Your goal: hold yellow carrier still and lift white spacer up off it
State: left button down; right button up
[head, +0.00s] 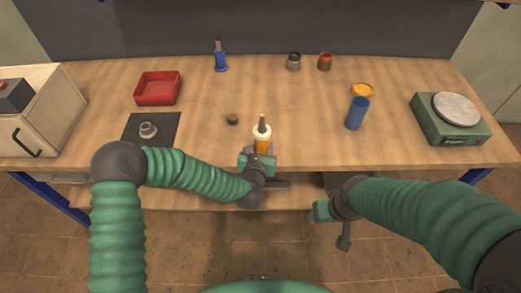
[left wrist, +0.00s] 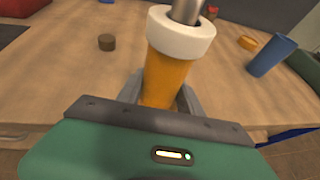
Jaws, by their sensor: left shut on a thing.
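The yellow carrier (head: 262,147) stands upright near the front edge of the table, with its lower part hidden by my left gripper. It shows orange-yellow in the left wrist view (left wrist: 168,75). The white spacer (head: 261,132) is a ring around the carrier's top; it also shows in the left wrist view (left wrist: 181,33). A grey metal pin (left wrist: 187,11) rises through the ring. My left gripper (left wrist: 165,100) is shut on the carrier below the spacer. My right gripper (head: 322,210) is in front of the table edge, apart from the carrier; its fingers are too unclear to judge.
A small brown cap (head: 232,119) lies left of the carrier. A blue cylinder (head: 357,113) and an orange ring (head: 362,90) are to the right. A red tray (head: 158,88), a dark mat (head: 168,121) and a scale (head: 450,119) stand further off. The table between carrier and blue cylinder is clear.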

pick_arm(q)
jog(key=shift+w+d, duration=0.15)
jog(key=shift+w+f+b, duration=0.15)
jog(key=shift+w+b, duration=0.2)
jog(key=shift+w, duration=0.3)
jog(key=shift+w+a+r+b+x, duration=0.25)
jog(key=shift+b+x, duration=0.55)
jog(key=shift+x, duration=1.1)
jog(key=shift+w+a+r+b+x, duration=0.15)
jog(key=shift+a+r+b+x, duration=0.5)
jog(key=shift+x, duration=1.25)
jog(key=shift+w+a+b+x, duration=0.1)
jog(key=shift+w+b+x, duration=0.1)
jog(key=shift+b+x, duration=1.25)
jog(key=shift+r+x, duration=0.15)
jog(key=shift+x, duration=0.85)
jog(key=shift+r+x, duration=0.15)
jog(key=shift+x, duration=0.85)
jog(key=shift+w+a, duration=0.15)
jog(key=shift+f+b, duration=0.55)
jog(key=shift+b, duration=0.2)
